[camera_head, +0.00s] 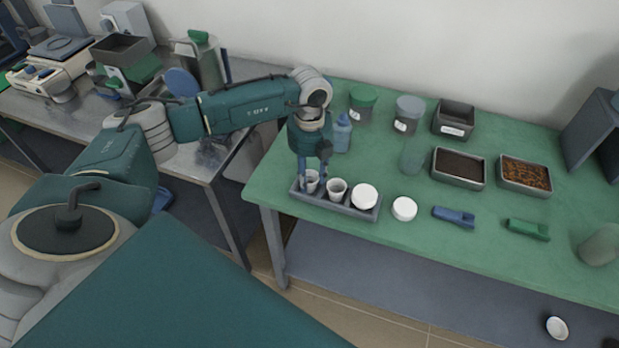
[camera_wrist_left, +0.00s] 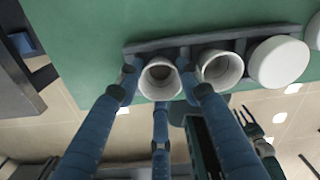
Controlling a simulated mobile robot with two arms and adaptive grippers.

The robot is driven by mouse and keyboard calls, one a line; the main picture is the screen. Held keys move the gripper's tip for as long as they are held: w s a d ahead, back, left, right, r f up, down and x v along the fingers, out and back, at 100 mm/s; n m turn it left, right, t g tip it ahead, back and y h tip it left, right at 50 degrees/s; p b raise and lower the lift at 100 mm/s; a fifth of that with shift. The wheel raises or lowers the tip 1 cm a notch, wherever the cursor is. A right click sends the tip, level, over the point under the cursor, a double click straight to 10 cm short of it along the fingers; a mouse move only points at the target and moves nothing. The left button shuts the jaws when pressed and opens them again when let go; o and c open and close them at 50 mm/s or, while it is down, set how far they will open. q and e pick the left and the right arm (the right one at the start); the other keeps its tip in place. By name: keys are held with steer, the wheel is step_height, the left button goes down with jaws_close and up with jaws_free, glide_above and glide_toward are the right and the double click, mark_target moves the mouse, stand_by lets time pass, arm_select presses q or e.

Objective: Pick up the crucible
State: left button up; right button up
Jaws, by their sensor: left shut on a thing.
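A small white crucible (camera_head: 312,186) stands in the left end of a grey rack (camera_head: 333,206) near the front edge of the green table. My left gripper (camera_head: 314,176) points down over it, with its blue fingers on either side of it. In the left wrist view the crucible (camera_wrist_left: 160,84) shows its open round mouth between the fingertips (camera_wrist_left: 160,70), which are shut on it. It still sits at the rack, and I cannot tell any gap under it. A second white crucible (camera_head: 337,188) stands right beside it.
A white round lid (camera_head: 365,196) lies at the rack's right end, and another (camera_head: 404,209) on the table. A blue bottle (camera_head: 341,133) stands behind my gripper. Trays (camera_head: 459,182) and jars stand farther back. A blue clip (camera_head: 454,216) lies to the right.

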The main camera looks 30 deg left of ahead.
arm_select(q)
step_height(320, 180, up, 20)
steer(key=b, duration=0.3)
steer(key=shift+f, duration=0.25)
steer(key=o, duration=0.4)
steer(key=shift+c, duration=0.2)
steer(key=c, duration=0.5)
